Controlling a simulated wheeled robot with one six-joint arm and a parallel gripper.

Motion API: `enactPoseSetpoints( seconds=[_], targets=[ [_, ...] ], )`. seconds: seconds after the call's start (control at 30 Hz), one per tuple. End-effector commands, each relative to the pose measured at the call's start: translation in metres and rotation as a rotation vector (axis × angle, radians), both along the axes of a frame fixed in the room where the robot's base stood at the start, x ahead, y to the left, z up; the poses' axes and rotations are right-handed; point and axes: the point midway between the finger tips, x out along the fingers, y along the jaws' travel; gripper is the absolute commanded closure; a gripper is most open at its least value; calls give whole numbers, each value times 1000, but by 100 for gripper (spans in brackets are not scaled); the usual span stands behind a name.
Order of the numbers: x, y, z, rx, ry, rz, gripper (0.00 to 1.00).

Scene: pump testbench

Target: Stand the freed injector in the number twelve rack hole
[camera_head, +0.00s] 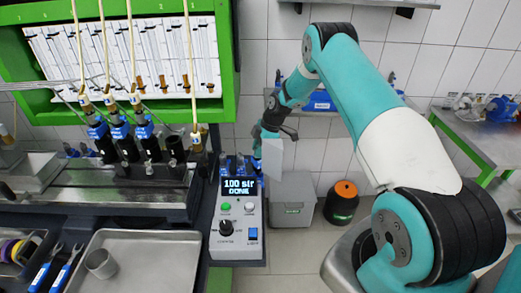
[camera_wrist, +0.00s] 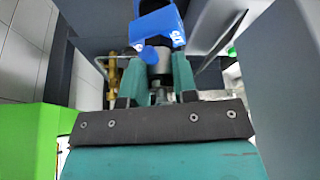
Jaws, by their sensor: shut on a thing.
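In the wrist view my gripper (camera_wrist: 158,72) is shut on an injector (camera_wrist: 165,28). The injector has a blue top with white lettering and a grey metal body between the two teal fingers. Its far end is out of sight. In the head view the end of my arm hangs just behind and right of the control box; the fingers are too small to make out. Small blue-topped parts (camera_head: 232,165) show behind the box's display, but I cannot tell which is held. The rack hole and its number cannot be read.
The control box (camera_head: 236,225) reads "100 str DONE". A metal tray (camera_head: 160,265) holds a cup (camera_head: 100,263). Dark and grey panels crowd the wrist view.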

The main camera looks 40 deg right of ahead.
Motion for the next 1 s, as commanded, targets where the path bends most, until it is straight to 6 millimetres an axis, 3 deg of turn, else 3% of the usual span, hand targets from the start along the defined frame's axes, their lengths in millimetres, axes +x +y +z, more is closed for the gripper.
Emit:
enactPoseSetpoints(
  seconds=[0.23,0.6,1.0],
  targets=[
    [0,0,-2,0,-1,1,100],
    [-1,-1,-24,1,-2,1,100],
    [-1,-1,-24,1,-2,1,100]
  ],
)
